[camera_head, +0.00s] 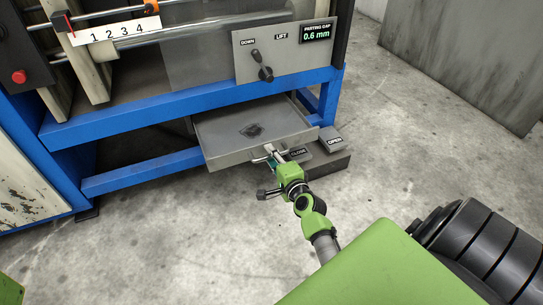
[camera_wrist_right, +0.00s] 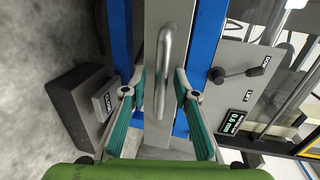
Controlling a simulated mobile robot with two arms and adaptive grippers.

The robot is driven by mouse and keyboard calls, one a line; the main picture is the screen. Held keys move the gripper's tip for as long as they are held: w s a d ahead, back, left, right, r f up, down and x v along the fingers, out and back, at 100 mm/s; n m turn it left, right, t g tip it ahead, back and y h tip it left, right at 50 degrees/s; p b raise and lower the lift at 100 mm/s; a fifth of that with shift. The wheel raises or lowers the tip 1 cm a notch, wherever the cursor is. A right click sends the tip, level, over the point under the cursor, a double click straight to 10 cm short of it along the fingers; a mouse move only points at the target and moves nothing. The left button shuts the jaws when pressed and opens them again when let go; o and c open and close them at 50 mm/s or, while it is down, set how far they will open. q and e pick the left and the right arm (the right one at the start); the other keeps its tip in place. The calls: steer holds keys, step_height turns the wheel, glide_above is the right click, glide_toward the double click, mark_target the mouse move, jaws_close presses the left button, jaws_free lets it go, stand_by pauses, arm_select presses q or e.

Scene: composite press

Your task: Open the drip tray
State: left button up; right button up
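The drip tray (camera_head: 225,128) is a shallow grey tray with a dark stain in its middle. It sticks out from under the blue press frame, above the floor. Its metal bar handle (camera_head: 262,156) is on the front wall; the handle also shows in the right wrist view (camera_wrist_right: 165,70). My right gripper (camera_head: 275,156) is at the handle. In the right wrist view its two fingers (camera_wrist_right: 161,88) stand apart, one on each side of the handle, with gaps visible. Contact with the tray front cannot be told. My left gripper is out of view.
A dark pedal block with an OPEN pedal (camera_head: 332,138) and a partly hidden CLOSE pedal (camera_head: 299,153) sits on the floor right of the tray. Above are the blue frame (camera_head: 190,112) and a lever panel (camera_head: 285,52). The concrete floor in front is clear.

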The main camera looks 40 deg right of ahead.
steer(key=v, duration=1.2)
stand_by(0.5)
